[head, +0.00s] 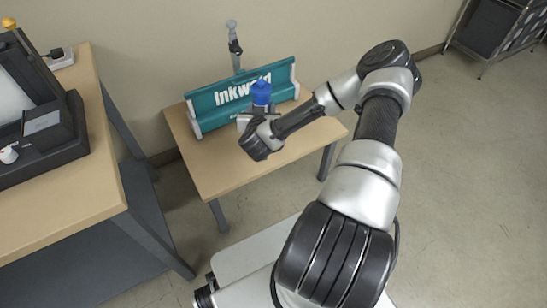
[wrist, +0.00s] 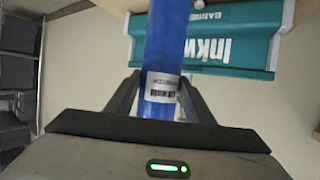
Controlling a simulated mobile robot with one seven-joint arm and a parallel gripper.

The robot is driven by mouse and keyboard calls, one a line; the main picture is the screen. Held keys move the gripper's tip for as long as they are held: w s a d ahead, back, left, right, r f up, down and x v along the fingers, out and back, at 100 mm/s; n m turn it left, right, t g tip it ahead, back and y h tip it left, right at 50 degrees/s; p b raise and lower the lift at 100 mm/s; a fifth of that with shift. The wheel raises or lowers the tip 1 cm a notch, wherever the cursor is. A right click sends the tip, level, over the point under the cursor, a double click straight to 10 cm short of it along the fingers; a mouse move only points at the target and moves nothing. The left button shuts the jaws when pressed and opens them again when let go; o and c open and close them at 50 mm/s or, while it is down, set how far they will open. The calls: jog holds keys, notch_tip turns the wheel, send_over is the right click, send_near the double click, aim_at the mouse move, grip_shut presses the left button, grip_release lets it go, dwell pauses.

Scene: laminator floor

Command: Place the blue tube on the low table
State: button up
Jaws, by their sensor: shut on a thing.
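The blue tube (head: 261,93) shows in the head view above my gripper (head: 258,115), in front of a teal sign. In the wrist view the tube (wrist: 165,45) runs from the top edge down between the two dark fingers of my gripper (wrist: 160,97), which are shut on it. It bears a white label with a barcode. The low table (head: 215,178) has a light wooden top and grey legs; my gripper and forearm are over it in the head view. The tube's lower part is hidden in the head view, so I cannot tell its height above the tabletop.
A teal "Inkwo..." sign (head: 205,101) stands along the low table's back. A grey and black upright object (head: 235,48) rises behind it. A larger table (head: 75,205) with a black machine (head: 60,150) stands left. A dark cabinet (head: 490,28) is far right. The table's front-left top is clear.

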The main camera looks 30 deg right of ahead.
jog(key=shift+m+h, duration=0.3)
jog(key=shift+h, duration=0.1)
jog(key=f+b, duration=0.1)
jog(key=f, duration=0.4)
jog(key=s+d+f+b, duration=0.1)
jog(key=f, duration=0.2)
jog(key=shift+f+b, duration=0.2)
jog(key=shift+b, duration=0.1)
jog(key=shift+w+f+b, duration=0.1)
jog(key=shift+f+b, duration=0.6)
jog(key=shift+f, duration=1.45)
jog(key=o, duration=1.4)
jog(key=shift+f, duration=0.1)
jog(key=shift+s+a+r, duration=0.15)
jog(key=shift+s+r, duration=0.05)
jog(key=shift+r, duration=0.1)
jog(key=p+v, duration=0.3)
jog(key=v, duration=0.8)
jog(key=shift+s+r, duration=0.2)
